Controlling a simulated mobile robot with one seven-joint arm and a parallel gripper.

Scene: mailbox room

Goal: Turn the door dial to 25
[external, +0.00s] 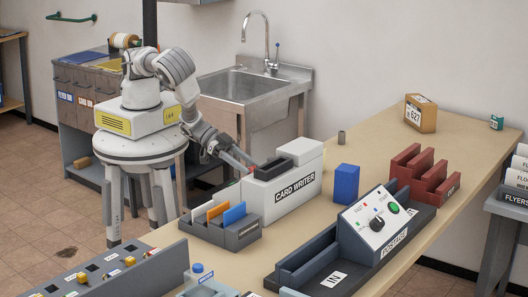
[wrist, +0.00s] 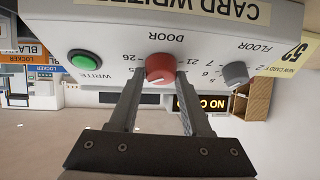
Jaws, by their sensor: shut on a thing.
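The card writer (external: 309,162) is a white box on the bench; its control face turns toward my arm and is hidden in the external view. In the wrist view, which is upside down, that face carries a red door dial (wrist: 160,67) labelled DOOR, with small numbers around it. I cannot read for certain which number its pointer marks. My gripper (wrist: 160,88) has a finger on each side of the red dial and is shut on it. In the external view my gripper (external: 248,164) reaches the card writer's left end.
Beside the dial are a green WRITE button (wrist: 84,60) and a grey FLOOR dial (wrist: 235,74). A dark display (wrist: 200,102) shows below. A rack with coloured cards (external: 222,229) stands near the card writer. A blue box (external: 345,183) and postage machine (external: 377,222) stand farther right.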

